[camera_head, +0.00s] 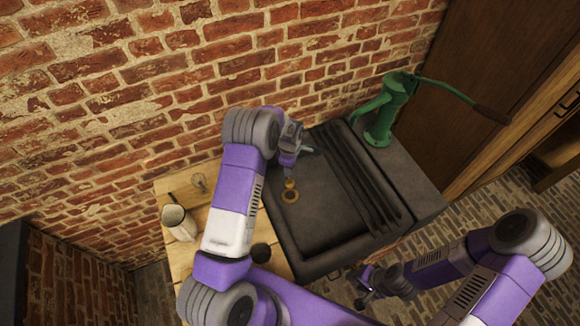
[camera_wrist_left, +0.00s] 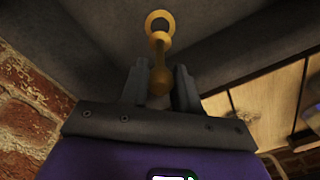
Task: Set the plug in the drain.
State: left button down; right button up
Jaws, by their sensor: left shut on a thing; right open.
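The brass plug (camera_head: 290,184) shows just below my left gripper's fingertips in the head view. In the left wrist view the plug (camera_wrist_left: 159,72) stands between the fingers, its stem toward me. My left gripper (camera_head: 289,173) is shut on it, and its fingers also show in the wrist view (camera_wrist_left: 160,88). The drain (camera_head: 290,196) is a brass ring with a dark hole in the floor of the dark sink (camera_head: 325,222). The drain (camera_wrist_left: 160,18) appears just beyond the plug in the wrist view. Whether they touch is unclear. My right gripper (camera_head: 364,286) is open and empty, in front of the sink.
A green hand pump (camera_head: 379,122) with a long handle stands at the sink's back right. A ribbed draining part (camera_head: 358,180) lies right of the drain. The wooden counter (camera_head: 180,262) at left holds a pale jug (camera_head: 177,222) and a small glass (camera_head: 198,181). A brick wall rises behind.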

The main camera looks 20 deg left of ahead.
aim_at(290, 183)
pick_arm(q)
jog(key=shift+f+b, duration=3.5)
jog(key=shift+f, duration=0.85)
jog(key=c, duration=0.8)
grip_release()
jog(key=shift+o, duration=0.2)
notch_tip(290, 183, up, 8)
jog(key=shift+f, duration=0.25)
